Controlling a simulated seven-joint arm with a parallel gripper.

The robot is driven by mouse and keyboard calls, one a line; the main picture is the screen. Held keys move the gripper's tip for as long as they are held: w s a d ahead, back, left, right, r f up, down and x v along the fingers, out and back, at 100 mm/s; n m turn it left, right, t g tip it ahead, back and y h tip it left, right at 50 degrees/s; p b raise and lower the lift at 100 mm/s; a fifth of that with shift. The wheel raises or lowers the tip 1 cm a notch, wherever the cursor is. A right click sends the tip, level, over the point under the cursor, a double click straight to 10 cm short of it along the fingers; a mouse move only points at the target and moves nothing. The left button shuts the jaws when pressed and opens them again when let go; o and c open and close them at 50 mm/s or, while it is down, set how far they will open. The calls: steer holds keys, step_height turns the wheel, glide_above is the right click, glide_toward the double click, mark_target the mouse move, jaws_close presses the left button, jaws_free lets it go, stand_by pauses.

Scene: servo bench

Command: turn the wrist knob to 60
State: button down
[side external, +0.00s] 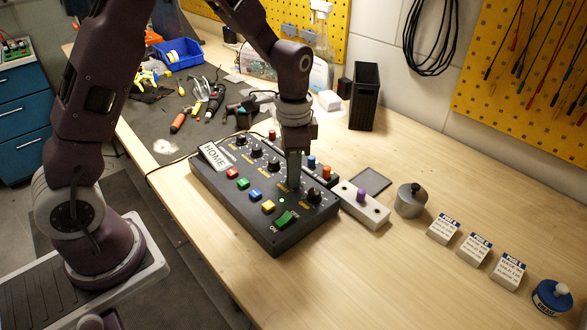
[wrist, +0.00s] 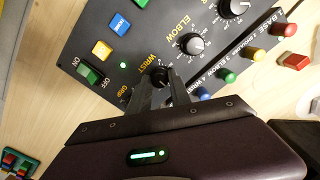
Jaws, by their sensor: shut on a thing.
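The black control box (side external: 246,205) lies on the wooden bench, with a row of round black knobs on its top. My gripper (side external: 294,188) points down at the box in the side view. In the wrist view my gripper (wrist: 160,85) has its fingers closed around the black wrist knob (wrist: 160,75), beside the yellow WRIST label (wrist: 148,61). The knob's pointer and scale are too small and too covered to read. The fingers hide the wrist knob in the side view. The elbow knob (wrist: 192,44) stands free next to it.
A green ON/OFF rocker (side external: 286,217) and coloured buttons lie along the box's front. Coloured posts stand behind the knobs, near my fingers. A white block with a purple peg (side external: 361,195) stands right of the box.

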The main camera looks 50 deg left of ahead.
steer(key=shift+n, duration=0.4)
steer(key=n, duration=0.3)
steer(key=shift+n, duration=2.5)
steer(key=c, duration=1.2)
jaws_free()
step_height(320, 180, up, 7)
steer(key=shift+r, duration=0.1)
